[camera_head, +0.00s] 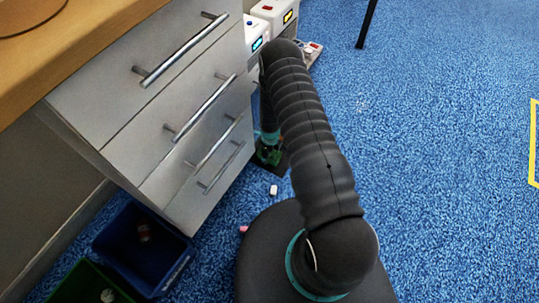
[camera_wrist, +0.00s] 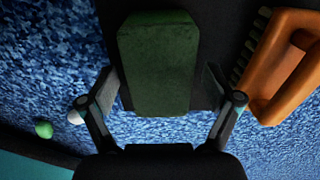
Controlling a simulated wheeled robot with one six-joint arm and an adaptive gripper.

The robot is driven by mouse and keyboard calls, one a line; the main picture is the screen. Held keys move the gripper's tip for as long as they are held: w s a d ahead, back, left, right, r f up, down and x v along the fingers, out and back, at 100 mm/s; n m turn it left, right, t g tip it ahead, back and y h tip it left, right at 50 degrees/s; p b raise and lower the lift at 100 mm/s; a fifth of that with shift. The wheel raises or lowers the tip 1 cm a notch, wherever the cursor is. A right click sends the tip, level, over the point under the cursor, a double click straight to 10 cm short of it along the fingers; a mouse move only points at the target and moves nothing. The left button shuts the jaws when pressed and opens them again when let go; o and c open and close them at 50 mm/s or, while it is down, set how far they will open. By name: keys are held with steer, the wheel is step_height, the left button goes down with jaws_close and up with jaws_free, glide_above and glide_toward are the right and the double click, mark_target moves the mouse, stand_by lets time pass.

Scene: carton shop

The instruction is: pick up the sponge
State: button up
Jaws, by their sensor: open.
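The sponge (camera_wrist: 158,62) looks like a dark green block in the wrist view, upper middle. My gripper (camera_wrist: 162,84) is open, with one finger on each side of the sponge's lower part. I cannot tell whether either finger touches it. In the head view my gripper is low beside the drawer cabinet, mostly hidden by my arm. A bit of green (camera_head: 271,154) shows there by a dark patch on the floor; I cannot tell if it is the sponge.
An orange brush (camera_wrist: 283,70) lies close on the right. A green ball (camera_wrist: 43,129) and a white ball (camera_wrist: 75,117) are at left. The drawer cabinet (camera_head: 185,150), a blue bin (camera_head: 178,275) and a green bin (camera_head: 80,275) stand left.

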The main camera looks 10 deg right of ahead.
steer(key=shift+f, duration=0.15)
steer(key=c, duration=0.9)
steer(key=shift+o, duration=0.2)
steer(key=shift+r, duration=0.8)
step_height(320, 180, up, 3)
steer(key=shift+w+f, duration=0.1)
steer(key=shift+f, duration=0.05)
steer(key=s+d+r, duration=0.6)
steer(key=s+d, duration=0.1)
steer(key=d, duration=0.2)
steer(key=shift+s+r, duration=0.15)
steer(key=shift+r, duration=0.2)
steer(key=shift+o, duration=0.2)
steer(key=shift+d, duration=0.1)
